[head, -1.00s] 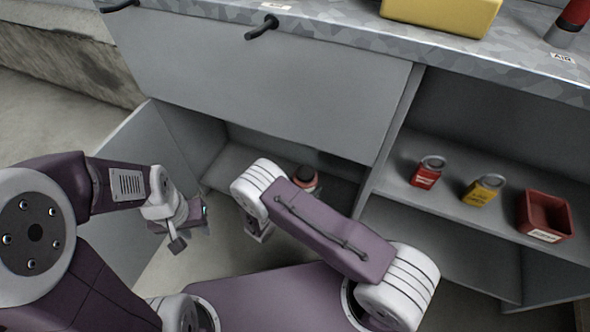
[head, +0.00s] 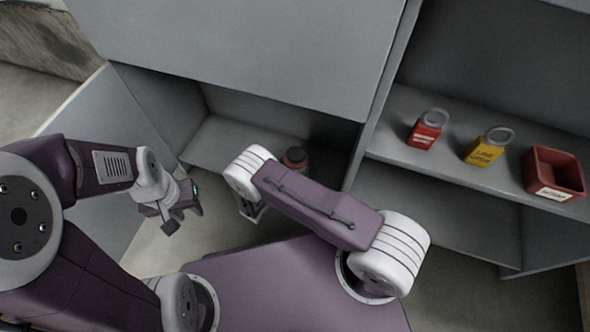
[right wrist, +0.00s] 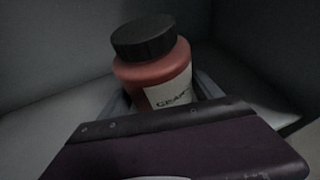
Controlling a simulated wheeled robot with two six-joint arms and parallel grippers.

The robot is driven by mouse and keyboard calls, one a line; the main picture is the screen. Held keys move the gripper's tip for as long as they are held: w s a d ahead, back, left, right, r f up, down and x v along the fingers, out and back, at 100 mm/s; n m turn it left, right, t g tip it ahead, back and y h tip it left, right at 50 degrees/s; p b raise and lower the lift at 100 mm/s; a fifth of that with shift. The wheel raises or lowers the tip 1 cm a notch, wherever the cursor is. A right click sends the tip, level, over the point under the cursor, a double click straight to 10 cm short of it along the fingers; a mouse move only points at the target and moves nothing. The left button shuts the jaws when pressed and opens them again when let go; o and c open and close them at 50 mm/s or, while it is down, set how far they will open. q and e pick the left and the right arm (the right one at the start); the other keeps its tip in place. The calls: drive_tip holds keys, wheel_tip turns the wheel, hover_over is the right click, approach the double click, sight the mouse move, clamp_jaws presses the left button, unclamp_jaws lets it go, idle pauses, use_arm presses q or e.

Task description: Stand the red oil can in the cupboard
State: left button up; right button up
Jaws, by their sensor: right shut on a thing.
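A red-brown jar with a black lid (right wrist: 150,60) stands in my right gripper (right wrist: 163,95) in the right wrist view; its pale label seems to begin "GREAS". The jar also shows in the head view (head: 296,158), inside the lower left cupboard (head: 215,140), partly behind my right arm. The right gripper is shut on it. Whether the jar touches the cupboard floor I cannot tell. My left gripper (head: 184,214) is open and empty, left of my right arm.
A grey cupboard door (head: 85,125) hangs open at the left. A grey panel (head: 240,45) overhangs the cupboard opening.

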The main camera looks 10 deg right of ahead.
drive_tip(key=shift+f, duration=0.2)
drive_tip(key=o, duration=2)
drive_tip(key=shift+s+a+r+p, duration=0.15)
drive_tip(key=shift+a+r+p, duration=0.1)
drive_tip(key=shift+r+p, duration=0.25)
drive_tip(key=p+v, duration=0.2)
drive_tip(key=v, duration=0.3)
drive_tip(key=p+v, duration=0.2)
drive_tip(key=v, duration=0.4)
drive_tip(key=shift+s+a+f+p, duration=0.15)
drive_tip(key=shift+f+p, duration=0.05)
drive_tip(key=shift+p, duration=0.15)
